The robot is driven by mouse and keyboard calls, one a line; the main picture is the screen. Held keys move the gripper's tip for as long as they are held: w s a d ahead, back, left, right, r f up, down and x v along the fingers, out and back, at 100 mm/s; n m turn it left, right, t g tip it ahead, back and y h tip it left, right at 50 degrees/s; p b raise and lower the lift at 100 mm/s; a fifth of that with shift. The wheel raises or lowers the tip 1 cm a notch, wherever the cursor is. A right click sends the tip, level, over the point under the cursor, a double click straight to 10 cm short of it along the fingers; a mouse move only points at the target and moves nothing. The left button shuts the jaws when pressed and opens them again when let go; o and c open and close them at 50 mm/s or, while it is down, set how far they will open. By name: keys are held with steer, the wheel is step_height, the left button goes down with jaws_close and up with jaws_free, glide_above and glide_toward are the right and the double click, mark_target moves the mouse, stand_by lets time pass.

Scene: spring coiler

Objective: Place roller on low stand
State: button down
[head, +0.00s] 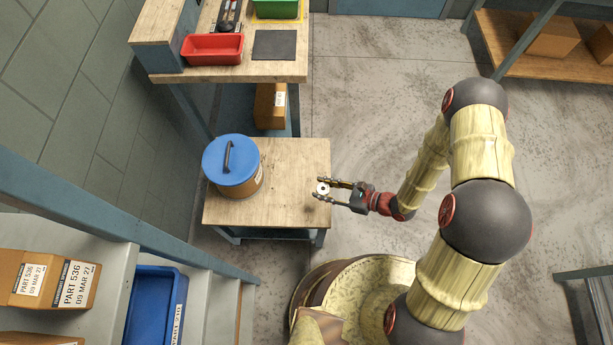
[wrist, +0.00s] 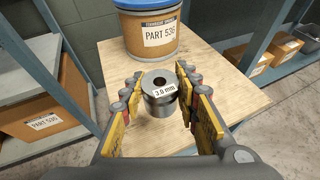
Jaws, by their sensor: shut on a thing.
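The roller (wrist: 159,97) is a short grey metal cylinder with a centre hole and a "3.0 mm" label. In the head view the roller (head: 322,188) shows as a small pale ring at the right edge of the low stand. My gripper (head: 325,190) is shut on the roller, its fingers on either side; it also shows in the wrist view (wrist: 158,100). The low stand (head: 290,185) has a wooden top and blue-grey legs. In the wrist view the roller is upright over the stand top (wrist: 215,85); whether it touches the wood I cannot tell.
A drum (head: 231,166) with a blue lid and "PART 536" label stands on the stand's left part. The stand's middle is bare. A workbench (head: 280,70) with a red tray (head: 212,49) is behind. Shelving with boxes (head: 55,280) is at lower left.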

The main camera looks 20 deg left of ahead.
steer(key=w+a+f+b, duration=0.1)
steer(key=w+a+f, duration=0.1)
steer(key=w, duration=0.1)
steer(key=w+a+f+b, duration=0.2)
steer(key=w+f, duration=0.1)
steer(key=w+a+f+b, duration=0.1)
steer(key=w+a+f, duration=0.1)
steer(key=w+f, duration=0.1)
steer(key=shift+w+a+f, duration=0.15)
steer(key=shift+w, duration=0.1)
steer(key=shift+w+a+f+b, duration=0.1)
steer(key=shift+f+b, duration=0.1)
steer(key=shift+b, duration=0.1)
steer(key=shift+w+a+f+b, duration=0.15)
steer(key=shift+f+b, duration=0.35)
steer(key=shift+f, duration=0.35)
steer(key=shift+w+d+f+b, duration=0.1)
steer(key=shift+f+b, duration=0.35)
steer(key=shift+f, duration=0.4)
steer(key=shift+f, duration=0.2)
steer(key=c, duration=1.3)
jaws_free()
steer(key=shift+c, duration=0.2)
steer(key=shift+r, duration=0.15)
